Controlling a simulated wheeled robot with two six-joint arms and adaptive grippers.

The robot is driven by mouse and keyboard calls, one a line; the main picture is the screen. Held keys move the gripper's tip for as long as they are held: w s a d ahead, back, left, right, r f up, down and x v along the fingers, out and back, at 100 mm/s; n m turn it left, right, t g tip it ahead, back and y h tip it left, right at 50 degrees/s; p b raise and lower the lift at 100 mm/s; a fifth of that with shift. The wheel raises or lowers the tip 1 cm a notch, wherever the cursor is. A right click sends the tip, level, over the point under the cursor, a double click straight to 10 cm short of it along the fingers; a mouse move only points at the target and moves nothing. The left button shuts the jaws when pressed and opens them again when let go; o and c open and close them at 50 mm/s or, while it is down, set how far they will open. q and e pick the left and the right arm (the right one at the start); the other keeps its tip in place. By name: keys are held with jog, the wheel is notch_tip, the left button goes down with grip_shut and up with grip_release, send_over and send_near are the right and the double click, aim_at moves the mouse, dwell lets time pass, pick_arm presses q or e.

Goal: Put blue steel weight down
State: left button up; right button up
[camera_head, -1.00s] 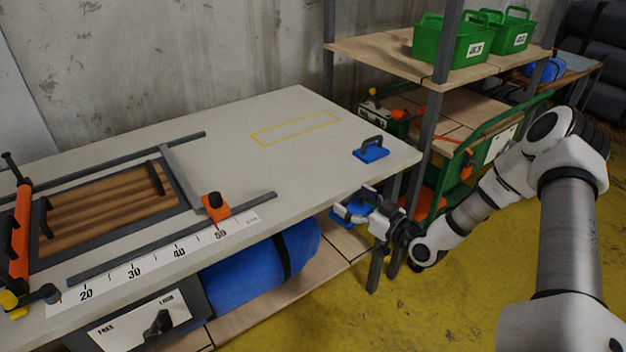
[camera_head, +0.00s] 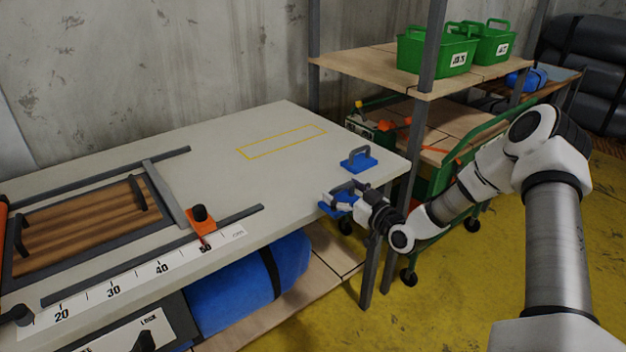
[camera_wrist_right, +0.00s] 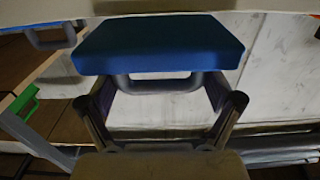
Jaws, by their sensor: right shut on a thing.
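A blue steel weight (camera_head: 334,206) with a grey handle is held by my right gripper (camera_head: 343,191) at the near right edge of the table. My right gripper is shut on its handle. In the right wrist view the blue block (camera_wrist_right: 160,43) and its handle (camera_wrist_right: 165,83) show large, between the fingers. I cannot tell whether the block touches the tabletop. A second blue weight (camera_head: 358,163) with a grey handle stands upright on the table just behind it. The table (camera_head: 235,185) has a bare yellow-outlined rectangle (camera_head: 281,142) farther back. My left gripper is not in view.
A framed wooden panel (camera_head: 85,222), rails and a number scale (camera_head: 135,280) with an orange slider occupy the table's left part. A shelf (camera_head: 380,72) with green bins (camera_head: 437,53) stands behind right. A green cart (camera_head: 480,142) stands beside my right arm. The table's middle is clear.

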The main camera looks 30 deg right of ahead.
jog(key=w, duration=0.7)
jog(key=shift+w+a+b, duration=0.25)
jog(key=shift+w+b, duration=0.05)
jog(key=shift+b, duration=0.05)
jog(key=w, duration=0.4)
jog(key=shift+w+a, duration=0.2)
jog(key=shift+a, duration=0.05)
jog(key=shift+s+d+f, duration=0.1)
jog(key=o, duration=1.5)
